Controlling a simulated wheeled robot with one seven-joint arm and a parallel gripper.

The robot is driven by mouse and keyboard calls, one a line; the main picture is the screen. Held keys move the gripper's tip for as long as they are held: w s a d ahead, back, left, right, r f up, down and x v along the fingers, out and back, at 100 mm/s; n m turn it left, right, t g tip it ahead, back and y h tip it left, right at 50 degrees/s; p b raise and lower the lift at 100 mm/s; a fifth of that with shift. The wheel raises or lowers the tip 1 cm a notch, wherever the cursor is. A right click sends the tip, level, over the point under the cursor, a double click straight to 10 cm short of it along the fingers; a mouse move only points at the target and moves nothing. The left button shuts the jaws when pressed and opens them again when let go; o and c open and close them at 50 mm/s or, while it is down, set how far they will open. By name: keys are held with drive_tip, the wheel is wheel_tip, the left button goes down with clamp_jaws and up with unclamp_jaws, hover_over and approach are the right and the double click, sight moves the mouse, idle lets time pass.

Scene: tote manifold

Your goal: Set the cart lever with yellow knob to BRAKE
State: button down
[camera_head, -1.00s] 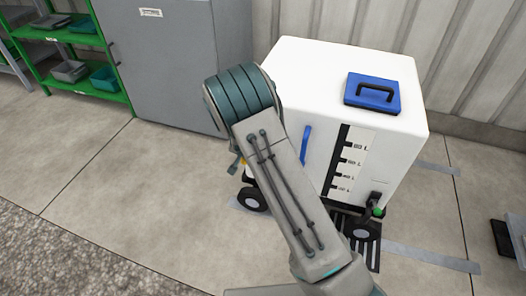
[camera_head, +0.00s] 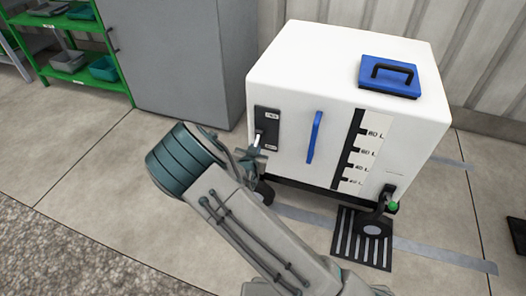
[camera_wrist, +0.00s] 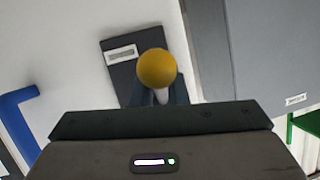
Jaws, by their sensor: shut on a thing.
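The yellow knob (camera_wrist: 157,68) is large in the middle of the wrist view, on a pale lever stem (camera_wrist: 162,95). Behind it is a dark lever plate (camera_wrist: 120,62) with a white label. My gripper (camera_wrist: 160,92) is shut on the lever just below the knob. In the head view the dark plate (camera_head: 267,128) is on the left of the white cart's front (camera_head: 290,95). A pale stem shows there, and my gripper (camera_head: 255,151) is at the plate's lower part. The yellow colour does not show there. I cannot read the plate's markings.
A blue handle (camera_head: 314,138) stands on the cart's front, right of the lever plate. A grey cabinet (camera_head: 185,60) and green shelves (camera_head: 85,75) are behind on the left. A black floor grate (camera_head: 362,238) lies by the cart's front right. Floor at left is clear.

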drive_tip(key=shift+w+t, duration=0.1)
drive_tip(key=shift+t, duration=0.2)
drive_tip(key=c, duration=1.4)
unclamp_jaws()
drive_tip(key=shift+f, duration=0.1)
drive_tip(key=shift+c, duration=0.2)
drive_tip(key=p+v, duration=0.4)
drive_tip(key=v, duration=0.9)
drive_tip(key=shift+s, duration=0.4)
